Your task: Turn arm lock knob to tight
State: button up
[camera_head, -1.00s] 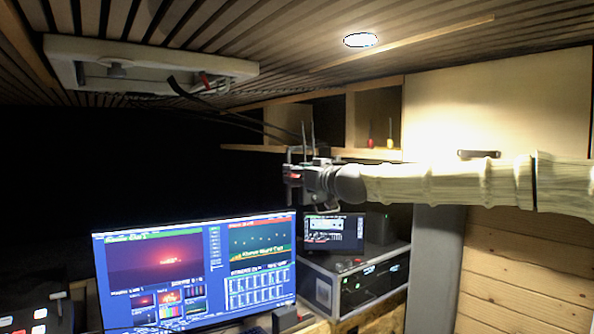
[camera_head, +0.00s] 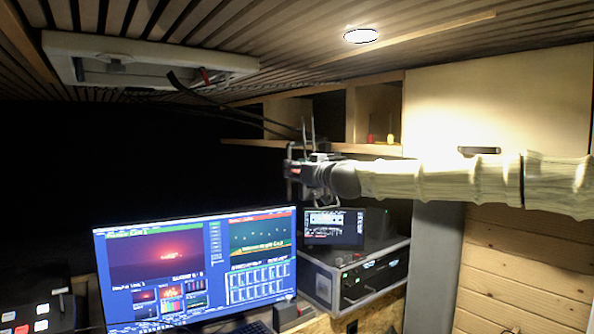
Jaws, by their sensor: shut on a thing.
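My gripper (camera_head: 292,174) is at the middle of the view, at the end of my pale-sleeved arm, which reaches in from the right. Its fingers point left and are shut on a small dark part, which I take to be the arm lock knob. The knob is mostly hidden by the fingers, and its turn or any tight mark cannot be read. Thin black lines (camera_head: 225,110) run from the ceiling panel towards the gripper.
A white ceiling panel (camera_head: 150,57) is at upper left. Below my gripper are a large monitor (camera_head: 218,257), a small screen (camera_head: 333,228) and an equipment rack (camera_head: 372,275). An open shelf (camera_head: 270,143) is behind, and a cupboard (camera_head: 480,100) is at right.

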jog(key=shift+d+m+b, duration=0.15)
jog(key=shift+m+b, duration=4.5)
jog(key=shift+m, duration=4.35)
jog(key=o, duration=1)
